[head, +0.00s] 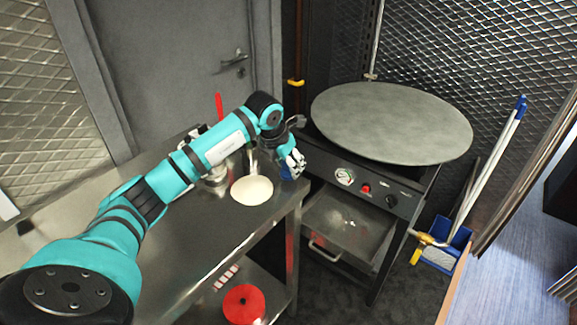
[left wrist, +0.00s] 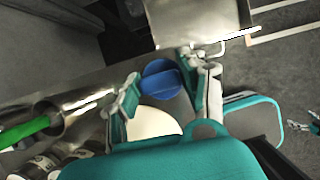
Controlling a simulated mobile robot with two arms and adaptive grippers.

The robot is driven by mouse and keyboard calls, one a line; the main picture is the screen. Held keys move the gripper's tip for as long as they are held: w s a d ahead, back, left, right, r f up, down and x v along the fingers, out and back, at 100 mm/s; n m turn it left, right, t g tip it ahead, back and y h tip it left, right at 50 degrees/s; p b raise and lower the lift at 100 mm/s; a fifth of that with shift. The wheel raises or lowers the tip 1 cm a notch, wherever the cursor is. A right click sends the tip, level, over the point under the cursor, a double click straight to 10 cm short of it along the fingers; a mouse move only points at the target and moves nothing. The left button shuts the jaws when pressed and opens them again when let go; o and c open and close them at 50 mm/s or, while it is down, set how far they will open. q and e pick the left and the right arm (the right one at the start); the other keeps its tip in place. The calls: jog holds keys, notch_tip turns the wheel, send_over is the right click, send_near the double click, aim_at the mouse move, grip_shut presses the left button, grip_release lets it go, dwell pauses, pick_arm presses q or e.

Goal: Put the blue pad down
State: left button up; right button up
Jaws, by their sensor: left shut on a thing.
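The blue pad (left wrist: 161,80) is a round blue disc with a raised bar across it. My left gripper (left wrist: 160,88) has its two fingers on either side of the pad and is shut on it. In the head view my left gripper (head: 293,163) is at the right end of the steel counter, with a bit of the blue pad (head: 288,173) showing beneath it. I cannot tell whether the pad touches the counter (head: 215,240). At the right edge of the left wrist view, what looks like part of my right gripper (left wrist: 304,126) shows, too little to judge its jaws.
A white dough disc (head: 252,190) lies on the counter beside the left gripper. A large round griddle (head: 390,122) on a black stand is to the right, its drawer (head: 345,225) open. A red lidded pot (head: 243,304) is on the shelf below. A blue dustpan (head: 447,240) stands at right.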

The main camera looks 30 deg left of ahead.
pick_arm(q)
jog(key=shift+f, duration=0.8)
jog(key=shift+f, duration=0.1)
jog(key=o, duration=1.1)
jog(key=shift+o, duration=0.2)
jog(key=b+v, duration=0.1)
jog(key=v, duration=1.1)
